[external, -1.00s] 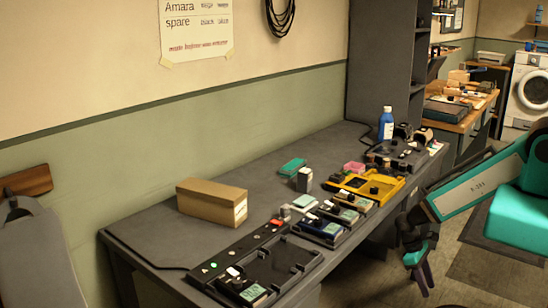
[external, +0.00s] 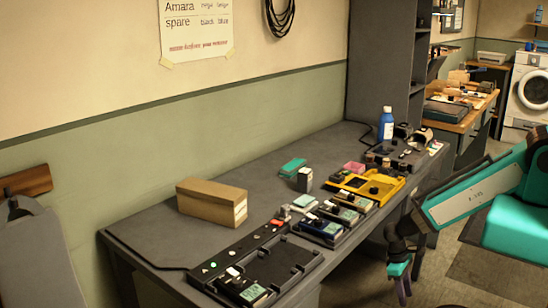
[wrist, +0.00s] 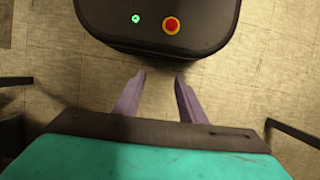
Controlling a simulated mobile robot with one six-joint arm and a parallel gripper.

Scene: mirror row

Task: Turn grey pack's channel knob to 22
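Several small packs with lit green screens lie in the row of holders along the table's front edge in the external view. One pack (external: 242,290) is at the near end, a blue-edged pack (external: 321,229) is further along, and another pack (external: 342,213) is just beyond it. They are too small to tell which is grey or to read a channel number. My gripper (external: 401,286) hangs pointing down in front of the table, low and away from the packs. In the wrist view my gripper (wrist: 158,88) shows two purple fingers apart with only floor between them.
A long black tray (external: 272,268) with indicator lights is at the near end. A yellow tray (external: 396,187), a blue bottle (external: 386,124) and a cardboard box (external: 212,201) stand on the grey table (external: 150,233). Floor is clear around my gripper.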

